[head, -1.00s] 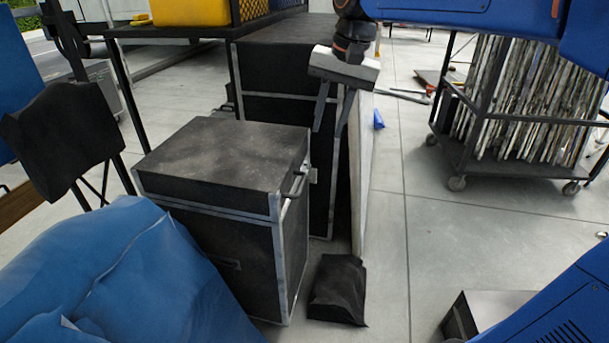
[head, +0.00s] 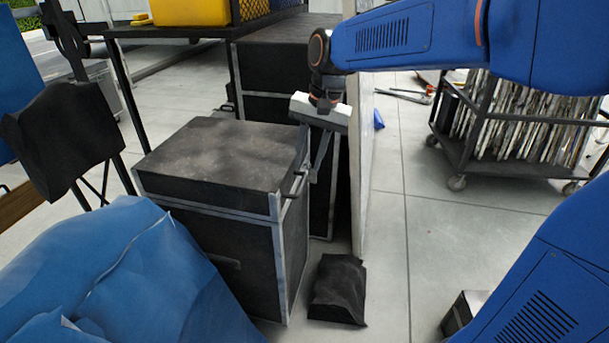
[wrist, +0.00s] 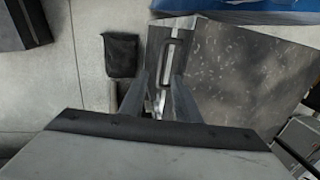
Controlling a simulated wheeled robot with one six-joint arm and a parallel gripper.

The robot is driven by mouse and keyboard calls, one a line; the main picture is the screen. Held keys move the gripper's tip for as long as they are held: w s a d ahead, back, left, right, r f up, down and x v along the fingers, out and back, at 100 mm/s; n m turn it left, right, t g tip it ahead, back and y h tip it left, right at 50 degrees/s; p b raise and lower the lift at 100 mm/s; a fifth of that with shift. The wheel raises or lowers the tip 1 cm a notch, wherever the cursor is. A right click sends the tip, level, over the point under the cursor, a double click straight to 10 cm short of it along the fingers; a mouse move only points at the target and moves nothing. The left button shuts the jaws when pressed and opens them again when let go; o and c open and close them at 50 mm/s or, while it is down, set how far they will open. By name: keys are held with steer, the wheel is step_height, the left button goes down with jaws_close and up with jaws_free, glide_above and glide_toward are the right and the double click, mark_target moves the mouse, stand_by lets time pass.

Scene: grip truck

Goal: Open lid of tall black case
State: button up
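The tall black case (head: 225,250) with metal-trimmed edges stands upright at centre left in the head view. Its black lid (head: 222,155) lies flat and shut. A bar handle (head: 291,190) sits on its right side; in the wrist view the handle (wrist: 166,62) shows along the case's edge, with the lid top (wrist: 245,75) to its right. My gripper (head: 311,172) points down at the case's right side, near the handle's far end. In the wrist view, the fingers of my gripper (wrist: 160,80) are apart, with the handle between and beyond their tips. Contact cannot be told.
Another black case (head: 270,80) stands behind, beside an upright pale panel (head: 362,160). A black bag (head: 338,290) lies on the floor right of the tall case. Blue fabric (head: 120,285) fills the front left.

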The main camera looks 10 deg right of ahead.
mark_target(303, 182)
steer(key=shift+w+a+f, duration=0.1)
steer(key=shift+a+f, duration=0.1)
steer(key=shift+f, duration=0.8)
steer(key=shift+w+a+f, duration=0.1)
steer(key=shift+a+f, duration=0.05)
steer(key=shift+f, duration=0.85)
steer(key=shift+w+a+f, duration=0.1)
steer(key=shift+a+f, duration=0.1)
steer(key=shift+f, duration=0.8)
jaws_close()
